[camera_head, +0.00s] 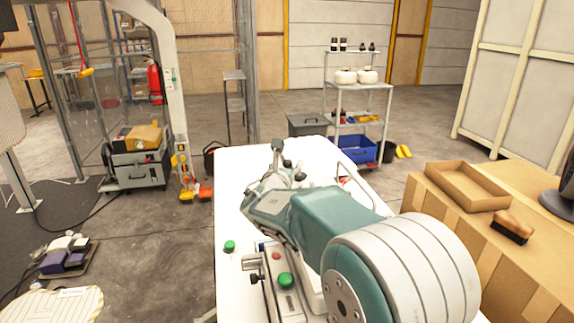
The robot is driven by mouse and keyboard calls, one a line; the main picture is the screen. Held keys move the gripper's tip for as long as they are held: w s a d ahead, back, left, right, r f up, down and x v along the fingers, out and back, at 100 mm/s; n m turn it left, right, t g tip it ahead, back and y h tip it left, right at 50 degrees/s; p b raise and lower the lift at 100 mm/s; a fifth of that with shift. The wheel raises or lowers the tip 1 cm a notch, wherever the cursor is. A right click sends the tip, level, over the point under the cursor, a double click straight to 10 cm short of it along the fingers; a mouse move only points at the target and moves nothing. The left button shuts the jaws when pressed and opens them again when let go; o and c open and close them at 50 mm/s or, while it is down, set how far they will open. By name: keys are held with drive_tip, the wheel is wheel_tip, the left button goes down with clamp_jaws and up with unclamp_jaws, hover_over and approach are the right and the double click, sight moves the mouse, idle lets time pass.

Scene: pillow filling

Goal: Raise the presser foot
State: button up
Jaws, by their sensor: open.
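My teal and white arm reaches forward from the lower right over a white surface (235,180). My gripper (286,163) is at its far end, small and partly hidden by the arm. It looks open, with nothing clearly held. I cannot make out a presser foot; my arm covers much of the middle of the surface. Near the arm are a small green button (230,246), a larger green button (286,281) and a red button (276,256). What they belong to is unclear.
A cardboard-coloured bench at right holds an open tray (467,185) and a brush (512,227). A metal shelf (358,86) stands behind, with a blue bin (356,148). A grey tool cart (139,167) is at left.

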clamp_jaws()
drive_tip(key=shift+d+r+m, duration=0.1)
drive_tip(key=shift+m, duration=0.2)
drive_tip(key=d+m+g, duration=0.1)
drive_tip(key=r+m+g+y, duration=0.1)
drive_tip(key=m, duration=0.1)
drive_tip(key=shift+w+d, duration=0.15)
drive_tip(key=shift+d, duration=0.25)
drive_tip(key=m, duration=0.1)
drive_tip(key=d+m+g+y, duration=0.1)
drive_tip(key=shift+w+d+m, duration=0.15)
drive_tip(key=shift+d+m, duration=0.1)
drive_tip(key=shift+m, duration=0.15)
drive_tip(key=shift+w+d+m+g+y, duration=0.1)
drive_tip(key=shift+d+m+g+y, duration=0.3)
drive_tip(key=shift+m+y, duration=0.25)
drive_tip(key=shift+f, duration=0.1)
